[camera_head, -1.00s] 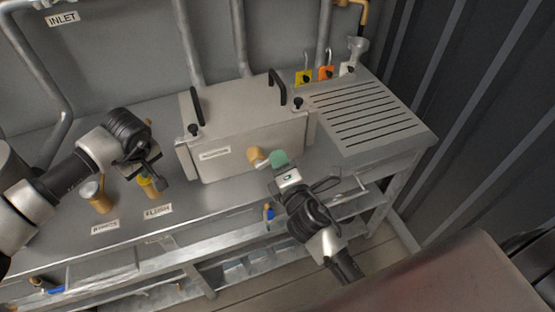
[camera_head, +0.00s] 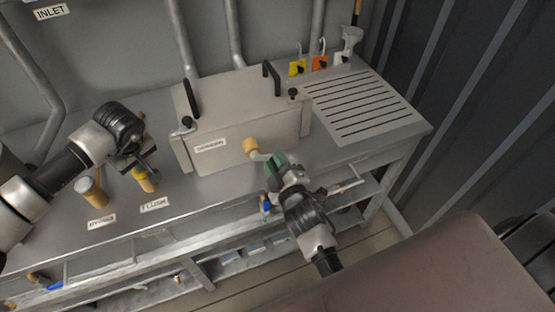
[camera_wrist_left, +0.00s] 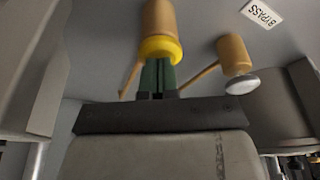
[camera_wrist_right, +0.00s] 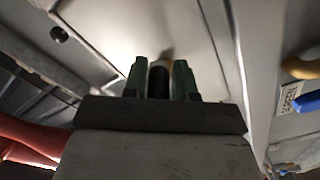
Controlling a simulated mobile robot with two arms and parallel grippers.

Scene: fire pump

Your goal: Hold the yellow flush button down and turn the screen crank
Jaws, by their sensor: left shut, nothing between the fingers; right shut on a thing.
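The yellow flush button (camera_head: 139,172) tops a tan post above the FLUSH label (camera_head: 154,205). My left gripper (camera_head: 148,170) is shut and empty at this button. In the left wrist view, its green fingertips (camera_wrist_left: 157,72) meet the yellow rim (camera_wrist_left: 160,48); how far the button is pressed cannot be told. The screen crank (camera_head: 257,156) sticks out from the front of the grey box, with a tan hub (camera_head: 250,145). My right gripper (camera_head: 276,163) is shut on the crank's handle, which shows dark between the green fingers in the right wrist view (camera_wrist_right: 158,82).
A BYPASS post (camera_head: 91,190) with a pale top stands left of the flush post. The grey box (camera_head: 240,110) has black handles and clamps. A slotted drainboard (camera_head: 360,108) lies to its right. Yellow and orange tags (camera_head: 320,63) hang behind. The bench's front edge runs below.

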